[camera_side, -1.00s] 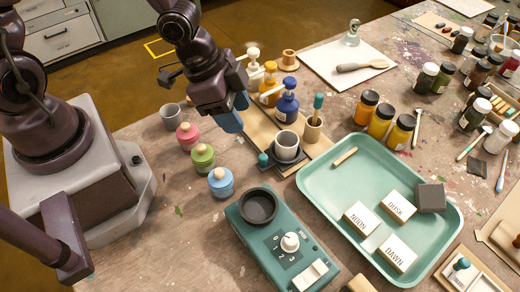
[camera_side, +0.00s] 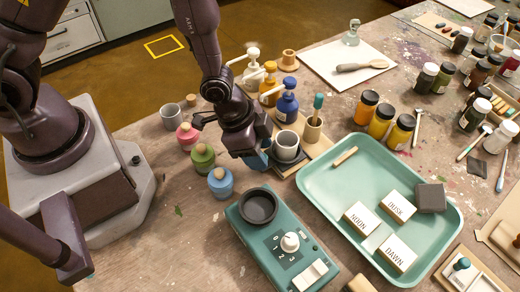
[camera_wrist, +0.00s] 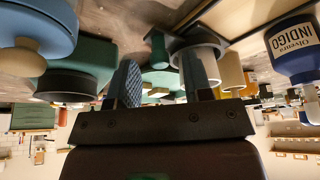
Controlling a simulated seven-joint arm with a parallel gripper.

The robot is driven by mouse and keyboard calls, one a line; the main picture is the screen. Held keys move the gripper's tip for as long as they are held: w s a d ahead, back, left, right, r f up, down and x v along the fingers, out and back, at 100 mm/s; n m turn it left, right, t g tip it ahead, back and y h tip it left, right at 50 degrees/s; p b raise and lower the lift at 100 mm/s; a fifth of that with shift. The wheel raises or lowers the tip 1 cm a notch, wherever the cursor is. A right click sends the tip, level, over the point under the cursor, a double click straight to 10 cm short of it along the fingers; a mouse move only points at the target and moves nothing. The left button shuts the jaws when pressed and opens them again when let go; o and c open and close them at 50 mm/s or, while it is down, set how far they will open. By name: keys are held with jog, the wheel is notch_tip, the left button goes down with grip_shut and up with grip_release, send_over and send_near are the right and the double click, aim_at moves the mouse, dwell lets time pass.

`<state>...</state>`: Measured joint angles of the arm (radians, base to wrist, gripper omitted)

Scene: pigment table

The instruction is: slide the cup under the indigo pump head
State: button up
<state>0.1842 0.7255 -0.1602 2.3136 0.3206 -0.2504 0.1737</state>
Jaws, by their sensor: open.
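The cup (camera_side: 287,147), pale grey, stands upright on a dark square base in front of the blue indigo pump bottle (camera_side: 288,106). My gripper (camera_side: 259,160) is low at the cup's left side, open, with nothing visibly held. In the wrist view the picture is upside down. My gripper (camera_wrist: 160,75) shows two separated fingers, and the right one overlaps the cup (camera_wrist: 207,48). I cannot tell whether it touches. The bottle (camera_wrist: 296,48) with its INDIGO label stands at the right there. The teal knob of the base (camera_wrist: 157,46) shows between the fingers.
A wooden holder (camera_side: 313,128) stands right of the cup. Blue (camera_side: 221,182), green (camera_side: 203,158) and pink (camera_side: 188,136) jars stand to the left. The teal device (camera_side: 275,238) and tray (camera_side: 318,176) lie in front. Another grey cup (camera_side: 172,117) stands at the left.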

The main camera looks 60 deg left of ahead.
jog(key=shift+w+d+f, duration=0.1)
jog(key=shift+d+f, duration=0.05)
jog(key=shift+f, duration=0.2)
jog(key=shift+c, duration=0.4)
grip_shut()
jog(key=a, duration=0.9)
jog(key=shift+o, duration=0.4)
grip_release()
jog(key=shift+r, duration=0.1)
